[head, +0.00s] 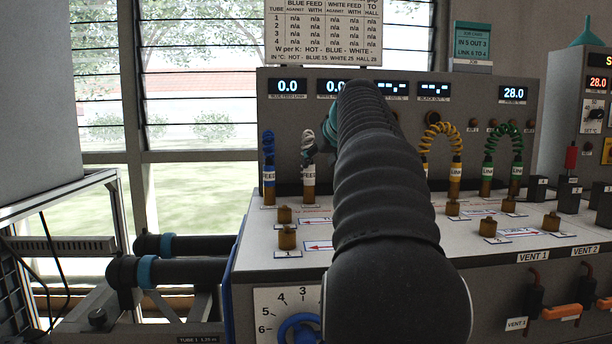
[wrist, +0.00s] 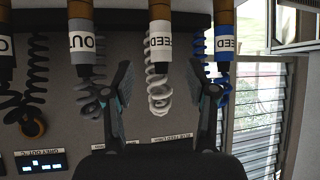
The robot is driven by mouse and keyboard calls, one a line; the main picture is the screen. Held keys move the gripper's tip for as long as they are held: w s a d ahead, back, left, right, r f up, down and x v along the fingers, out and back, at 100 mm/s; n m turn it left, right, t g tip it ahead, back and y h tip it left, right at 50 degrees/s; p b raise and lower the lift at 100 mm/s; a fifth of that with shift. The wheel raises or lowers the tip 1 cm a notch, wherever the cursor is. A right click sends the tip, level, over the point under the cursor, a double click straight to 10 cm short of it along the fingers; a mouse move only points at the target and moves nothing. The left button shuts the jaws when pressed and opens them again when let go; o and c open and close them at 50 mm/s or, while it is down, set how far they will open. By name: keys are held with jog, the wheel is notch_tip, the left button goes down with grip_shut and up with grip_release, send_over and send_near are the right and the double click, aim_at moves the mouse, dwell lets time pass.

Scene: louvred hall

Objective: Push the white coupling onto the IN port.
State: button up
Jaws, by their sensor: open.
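The white coupling, lettered FEED (head: 308,172), stands upright on a brass-coloured base on the bench, with its white coiled hose rising above it. In the wrist view, which looks upside down, the white coupling (wrist: 158,42) lies between and beyond my fingertips. My gripper (wrist: 161,82) is open, one finger on each side of the coupling's hose, with gaps on both sides. In the head view my arm hides most of the gripper. A card (head: 472,42) reads IN 5, OUT 3, LINK 6 TO 4. Brass ports, one (head: 287,238) labelled 1, stand on the bench; I cannot make out which is 5.
The blue FEED coupling (wrist: 225,48) and a grey OUT coupling (wrist: 88,48) stand close on either side. Yellow (head: 455,175) and green (head: 488,172) link hoses stand to the right. The display panel (head: 400,110) rises behind. My arm hides the bench's middle.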

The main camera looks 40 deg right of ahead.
aim_at(311, 172)
jog(key=shift+x, duration=4.3)
jog(key=shift+a, duration=0.1)
grip_shut()
